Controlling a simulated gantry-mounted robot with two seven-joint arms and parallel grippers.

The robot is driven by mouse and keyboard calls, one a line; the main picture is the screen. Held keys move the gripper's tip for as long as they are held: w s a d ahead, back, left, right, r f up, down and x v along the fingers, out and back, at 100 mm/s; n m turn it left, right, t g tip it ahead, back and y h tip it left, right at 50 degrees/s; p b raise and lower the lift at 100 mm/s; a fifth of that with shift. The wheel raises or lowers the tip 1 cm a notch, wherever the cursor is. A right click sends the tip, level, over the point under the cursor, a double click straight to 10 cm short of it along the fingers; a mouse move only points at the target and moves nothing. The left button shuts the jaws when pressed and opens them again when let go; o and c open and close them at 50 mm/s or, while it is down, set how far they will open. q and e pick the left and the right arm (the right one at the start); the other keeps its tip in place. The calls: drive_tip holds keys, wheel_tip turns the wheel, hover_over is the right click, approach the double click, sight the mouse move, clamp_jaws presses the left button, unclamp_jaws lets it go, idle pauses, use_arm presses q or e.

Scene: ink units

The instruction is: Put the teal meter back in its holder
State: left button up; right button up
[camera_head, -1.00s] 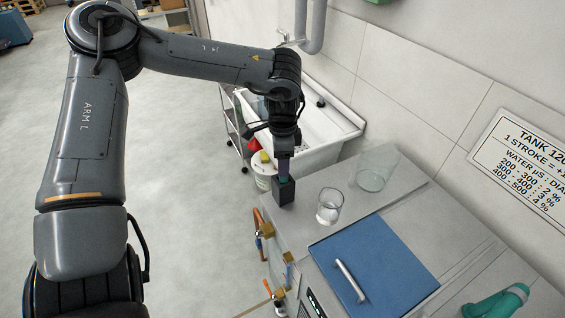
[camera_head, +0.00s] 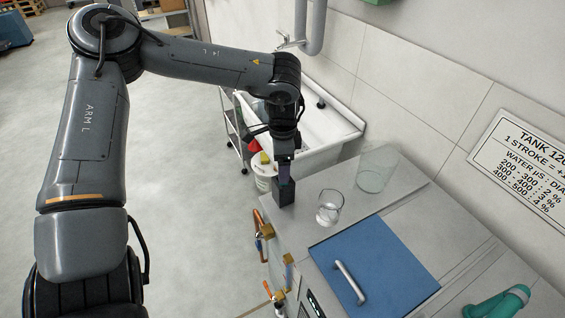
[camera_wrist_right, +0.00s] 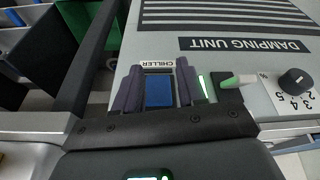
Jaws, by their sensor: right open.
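A small dark block-shaped holder (camera_head: 284,191) stands at the near left corner of the grey worktop. My left gripper (camera_head: 285,171) points down right above it, its fingers at the holder's top. Whether the left fingers are shut is too small to tell. My right gripper (camera_wrist_right: 159,68) is open and empty in the right wrist view, its two fingers apart in front of the damping unit's panel (camera_wrist_right: 225,65).
A clear glass beaker (camera_head: 329,207) and a larger glass vessel (camera_head: 376,170) stand right of the holder. A blue lid (camera_head: 388,262) with a handle lies nearer. A white sink (camera_head: 330,130) is behind.

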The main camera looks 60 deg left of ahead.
use_arm(q)
wheel_tip(320, 180, up, 12)
drive_tip(key=shift+r+p, duration=0.1)
drive_tip(key=shift+p, duration=0.85)
drive_tip(key=shift+s, duration=0.1)
